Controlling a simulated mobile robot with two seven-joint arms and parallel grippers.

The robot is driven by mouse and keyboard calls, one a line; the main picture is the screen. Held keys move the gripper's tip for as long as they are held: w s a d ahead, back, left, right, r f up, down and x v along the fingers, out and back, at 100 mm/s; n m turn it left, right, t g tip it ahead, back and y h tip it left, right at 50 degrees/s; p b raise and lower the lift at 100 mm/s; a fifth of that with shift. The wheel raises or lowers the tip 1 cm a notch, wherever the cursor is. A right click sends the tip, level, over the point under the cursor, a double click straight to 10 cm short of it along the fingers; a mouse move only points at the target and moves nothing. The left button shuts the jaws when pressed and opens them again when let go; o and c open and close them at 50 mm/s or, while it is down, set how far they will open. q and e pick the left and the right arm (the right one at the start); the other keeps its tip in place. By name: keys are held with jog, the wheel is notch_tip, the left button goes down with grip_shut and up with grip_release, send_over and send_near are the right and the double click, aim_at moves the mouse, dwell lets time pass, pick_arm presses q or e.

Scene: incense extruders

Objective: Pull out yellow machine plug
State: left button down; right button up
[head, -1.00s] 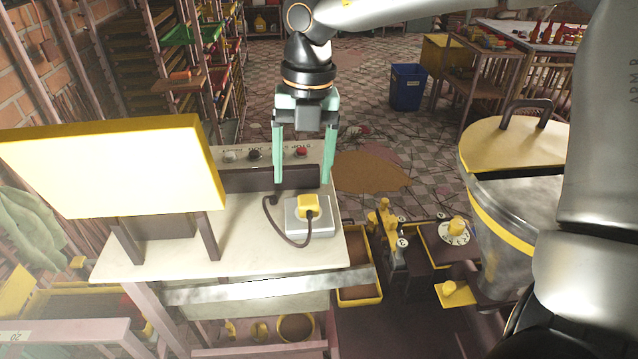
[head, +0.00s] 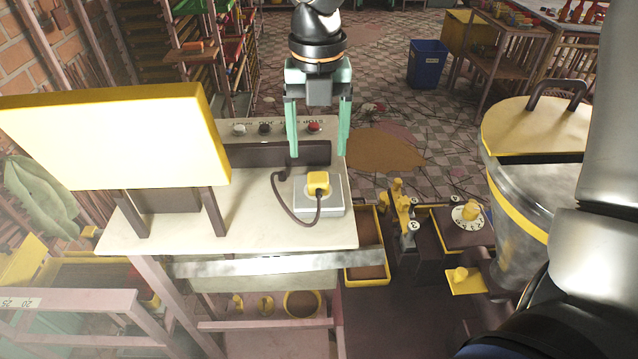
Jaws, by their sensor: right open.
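The yellow plug (head: 318,182) sits in a light grey socket box (head: 333,203) on the cream table top. A dark cord (head: 284,200) loops from the plug to the left and back toward the control panel. My right gripper (head: 318,150) has two green fingers pointing down, spread apart and empty. In the picture its fingertips are just above the plug, one to each side; the gap in height and depth is hard to tell. My left gripper is not in view.
A large yellow board (head: 115,135) stands on the table at left. A panel with buttons (head: 265,129) is behind the socket. A metal drum (head: 525,225) with a yellow lid (head: 550,127) stands at right. A yellow-rimmed tray (head: 367,278) is beside the table.

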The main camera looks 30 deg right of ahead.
aim_at(318, 177)
notch_tip(318, 177, down, 6)
jog(key=b, duration=0.4)
jog(key=shift+f+b, duration=0.2)
jog(key=shift+b, duration=0.2)
jog(key=shift+f+b, duration=0.5)
jog(key=shift+b, duration=0.05)
jog(key=shift+r, duration=0.1)
jog(key=shift+b, duration=0.5)
grip_shut()
dwell(0.7)
jog(key=shift+r, duration=0.15)
dwell(0.3)
